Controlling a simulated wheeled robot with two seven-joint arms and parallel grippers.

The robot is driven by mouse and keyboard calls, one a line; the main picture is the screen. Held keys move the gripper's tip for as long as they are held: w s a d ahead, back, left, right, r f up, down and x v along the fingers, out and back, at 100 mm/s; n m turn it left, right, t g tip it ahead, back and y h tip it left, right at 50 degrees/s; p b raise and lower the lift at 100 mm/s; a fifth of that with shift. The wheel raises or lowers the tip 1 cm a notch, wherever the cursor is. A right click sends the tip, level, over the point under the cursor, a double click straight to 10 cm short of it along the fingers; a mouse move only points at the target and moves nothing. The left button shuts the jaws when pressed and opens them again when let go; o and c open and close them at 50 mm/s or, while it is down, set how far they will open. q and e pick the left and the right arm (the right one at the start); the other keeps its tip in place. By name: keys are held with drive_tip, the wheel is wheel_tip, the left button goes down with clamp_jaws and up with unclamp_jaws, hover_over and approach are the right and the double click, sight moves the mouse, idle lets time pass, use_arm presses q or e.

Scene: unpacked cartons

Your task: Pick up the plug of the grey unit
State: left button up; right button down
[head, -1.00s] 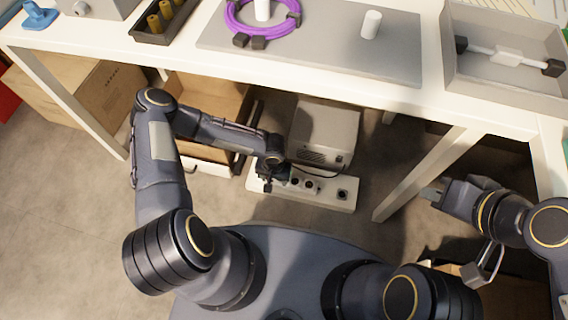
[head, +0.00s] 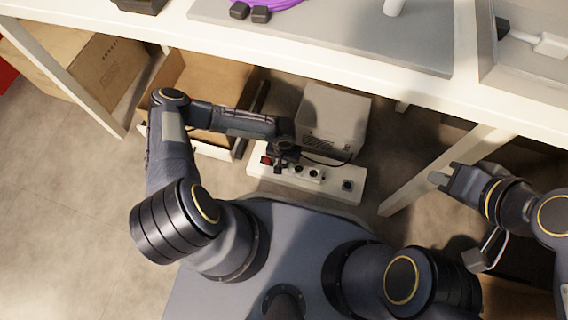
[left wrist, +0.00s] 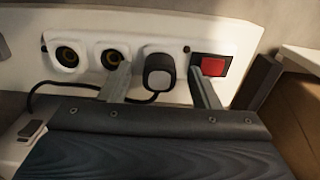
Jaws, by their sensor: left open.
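The grey unit (head: 335,108) stands on the floor under the table, behind a white power strip (head: 353,196). In the left wrist view the strip (left wrist: 258,22) has round sockets and a red switch (left wrist: 213,66). A dark plug with a pale grey face (left wrist: 159,71) sits in the strip beside the switch. A black cable (left wrist: 140,101) runs along the strip to near the plug. My left gripper (left wrist: 160,76) is open, its fingers on either side of the plug, with gaps visible. In the head view the left gripper (head: 281,160) hides the plug. My right gripper (head: 438,177) is away to the right.
The white table (head: 330,59) spans above, with a leg (head: 430,172) right of the strip. An open carton (head: 200,85) stands left of the unit, and a closed carton (head: 112,75) farther left. Bare floor lies at the left.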

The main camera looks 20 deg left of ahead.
use_arm(q)
clamp_jaws()
wheel_tip(320, 180, up, 9)
drive_tip(key=p, duration=0.4)
drive_tip(key=shift+r, duration=0.55)
